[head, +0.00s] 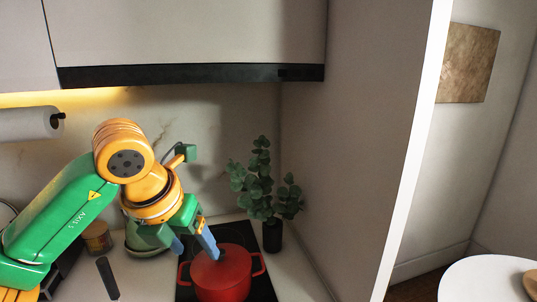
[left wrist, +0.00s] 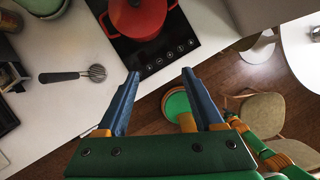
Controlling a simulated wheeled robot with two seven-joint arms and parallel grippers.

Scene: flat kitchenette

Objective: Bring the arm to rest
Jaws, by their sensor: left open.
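My left gripper (head: 194,246) is open and empty, with its blue fingers spread. In the head view it is over the counter near the red pot (head: 221,273), and its right finger overlaps the pot's lid. In the left wrist view, the fingers (left wrist: 160,74) point toward the cooktop's front edge (left wrist: 166,60). The pot also shows there (left wrist: 138,14), beyond the fingertips, with nothing between the jaws. My left arm is raised and bent over the counter.
A potted plant (head: 265,185) stands behind the pot by the side wall. A whisk (left wrist: 75,75) lies on the counter. A paper towel roll (head: 28,124) hangs at the left under the cabinet (head: 190,35). A white table (head: 490,281) and chair (left wrist: 262,115) stand away from the counter.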

